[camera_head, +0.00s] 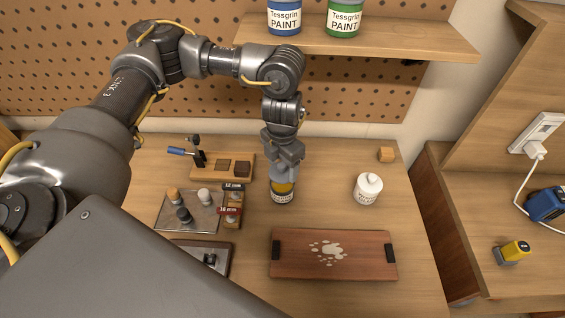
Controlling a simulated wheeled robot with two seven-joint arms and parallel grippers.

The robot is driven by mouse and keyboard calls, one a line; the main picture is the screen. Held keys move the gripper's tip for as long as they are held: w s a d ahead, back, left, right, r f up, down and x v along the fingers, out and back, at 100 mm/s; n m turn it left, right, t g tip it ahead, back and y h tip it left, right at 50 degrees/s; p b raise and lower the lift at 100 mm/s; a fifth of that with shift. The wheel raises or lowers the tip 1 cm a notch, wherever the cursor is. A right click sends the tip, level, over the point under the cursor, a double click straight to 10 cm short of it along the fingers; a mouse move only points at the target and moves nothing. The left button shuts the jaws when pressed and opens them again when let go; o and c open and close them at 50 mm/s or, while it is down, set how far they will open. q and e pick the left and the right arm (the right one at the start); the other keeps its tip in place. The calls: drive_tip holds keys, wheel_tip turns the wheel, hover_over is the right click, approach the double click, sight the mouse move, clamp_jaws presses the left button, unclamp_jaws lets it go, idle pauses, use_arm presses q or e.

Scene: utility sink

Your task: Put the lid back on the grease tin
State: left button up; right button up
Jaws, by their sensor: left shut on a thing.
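My left gripper (284,172) points straight down over the middle of the bench. It is shut on the top of a small round tin or its lid, which shows a yellow band. The grease tin (281,198), dark with a pale label, is directly below the fingers. The fingers cover much of its top, so I cannot tell whether the lid is seated or just above the rim. My right gripper is not in view.
A wooden board with dark end grips (334,264) lies in front. A metal plate with several knobbed pieces (178,222) and a wooden block rack (208,172) are left.

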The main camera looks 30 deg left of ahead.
sight(283, 175)
use_arm(q)
wheel_tip(283, 175, down, 2)
drive_tip(key=shift+f+b, duration=0.15)
drive_tip(key=shift+b, duration=0.6)
drive_tip(key=shift+f+b, duration=0.8)
drive_tip(key=shift+f, duration=0.3)
drive_tip(key=shift+f, duration=0.1)
idle(0.4)
idle(0.7)
